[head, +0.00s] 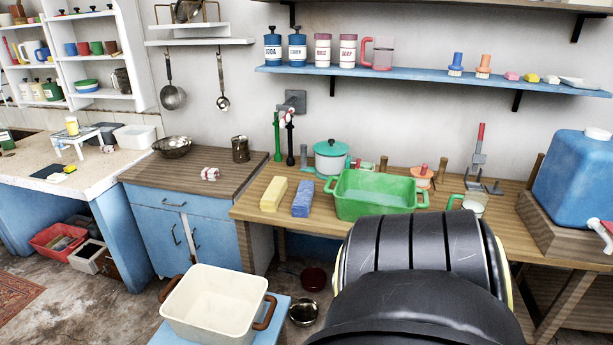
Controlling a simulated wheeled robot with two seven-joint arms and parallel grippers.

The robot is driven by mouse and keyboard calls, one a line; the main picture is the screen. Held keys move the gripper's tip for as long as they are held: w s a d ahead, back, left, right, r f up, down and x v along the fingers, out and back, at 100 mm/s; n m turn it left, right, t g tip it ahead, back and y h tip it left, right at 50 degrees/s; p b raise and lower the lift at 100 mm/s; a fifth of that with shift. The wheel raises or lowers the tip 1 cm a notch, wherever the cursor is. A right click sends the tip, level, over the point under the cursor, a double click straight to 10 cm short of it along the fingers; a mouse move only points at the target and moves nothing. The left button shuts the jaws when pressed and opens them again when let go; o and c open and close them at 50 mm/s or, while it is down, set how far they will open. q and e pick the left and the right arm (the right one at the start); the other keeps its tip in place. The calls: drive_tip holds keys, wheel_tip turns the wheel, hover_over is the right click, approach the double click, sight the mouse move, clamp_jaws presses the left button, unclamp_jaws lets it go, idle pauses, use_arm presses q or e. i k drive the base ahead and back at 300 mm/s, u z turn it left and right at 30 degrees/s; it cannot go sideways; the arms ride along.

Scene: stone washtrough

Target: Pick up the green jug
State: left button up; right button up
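A small pale jug with a green handle (473,204) stands on the wooden worktop, just right of the green basin (375,195). It is the only jug on the worktop that looks green, and its lower part is partly hidden behind a large black arm link of mine. The handle is on its left side. A pink-handled clear jug (380,53) stands on the blue wall shelf. Neither of my grippers shows in the head view.
Yellow (273,194) and blue (302,198) blocks lie left of the basin. A white pot (330,158), orange item (424,177) and grey-red stand (478,160) are behind. A blue tank (575,180) is at right. A cream tub (215,303) stands lower left.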

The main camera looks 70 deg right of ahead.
sight(465, 210)
drive_tip(key=z, duration=1.45)
drive_tip(key=i, duration=0.55)
drive_tip(key=z, duration=0.9)
